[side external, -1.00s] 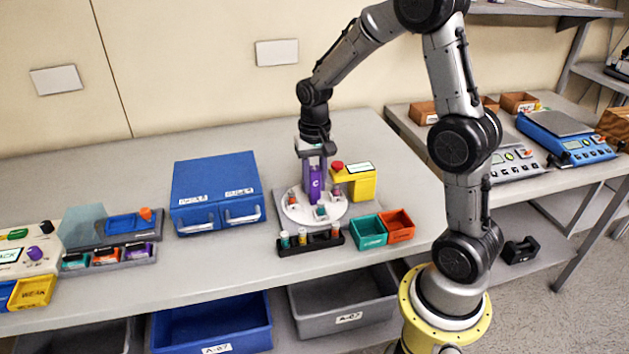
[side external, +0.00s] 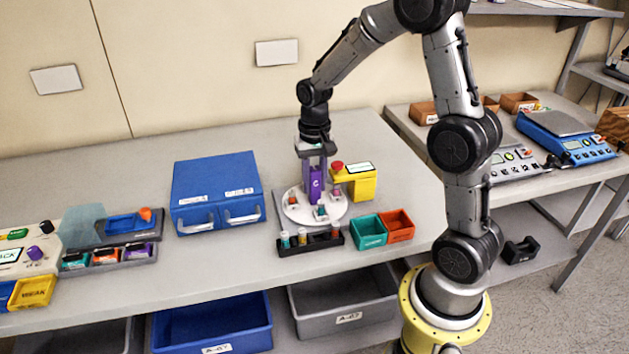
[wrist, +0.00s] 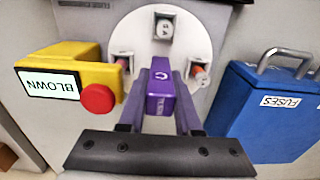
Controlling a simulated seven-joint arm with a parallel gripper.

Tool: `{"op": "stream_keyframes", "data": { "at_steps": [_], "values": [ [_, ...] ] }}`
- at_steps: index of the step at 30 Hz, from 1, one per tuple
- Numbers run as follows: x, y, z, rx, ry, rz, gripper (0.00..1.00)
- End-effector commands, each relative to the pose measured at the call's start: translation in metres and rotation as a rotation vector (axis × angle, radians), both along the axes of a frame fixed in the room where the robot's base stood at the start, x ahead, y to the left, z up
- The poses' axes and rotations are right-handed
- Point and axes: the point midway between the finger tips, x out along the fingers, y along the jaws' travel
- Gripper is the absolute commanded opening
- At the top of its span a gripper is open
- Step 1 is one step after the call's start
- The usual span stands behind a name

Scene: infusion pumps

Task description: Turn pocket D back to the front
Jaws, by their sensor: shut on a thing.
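A round white turntable (side external: 296,212) stands on a grey base. A purple upright grip (side external: 316,186) marked C rises from its middle. My gripper (side external: 316,168) points down and is shut on this purple grip, which also shows between the fingers in the wrist view (wrist: 160,92). Small pockets with coloured items sit around the turntable's rim; one front pocket (side external: 320,212) faces the side camera. In the wrist view a pocket with a white-topped item (wrist: 163,28) is at the top, with others left and right. No letter D is readable, and the fingers and grip hide part of the disc.
A yellow box (side external: 360,187) with a red button and a BLOWN display stands close right of the turntable. A black vial rack (side external: 312,245) and teal (side external: 368,232) and orange (side external: 398,225) bins stand in front. A blue cabinet (side external: 215,185) is left.

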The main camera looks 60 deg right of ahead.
Motion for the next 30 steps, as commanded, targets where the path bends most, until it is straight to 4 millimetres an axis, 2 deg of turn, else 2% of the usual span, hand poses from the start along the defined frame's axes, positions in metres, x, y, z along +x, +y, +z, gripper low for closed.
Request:
{"op": "stream_keyframes", "data": {
  "at_steps": [14,30],
  "values": [
    [0.0006,-0.0004,0.002,-0.001,-0.003,-0.05,0.0],
    [0.0006,-0.0006,0.0025,-0.002,-0.003,-0.298,0.0]
  ]
}}
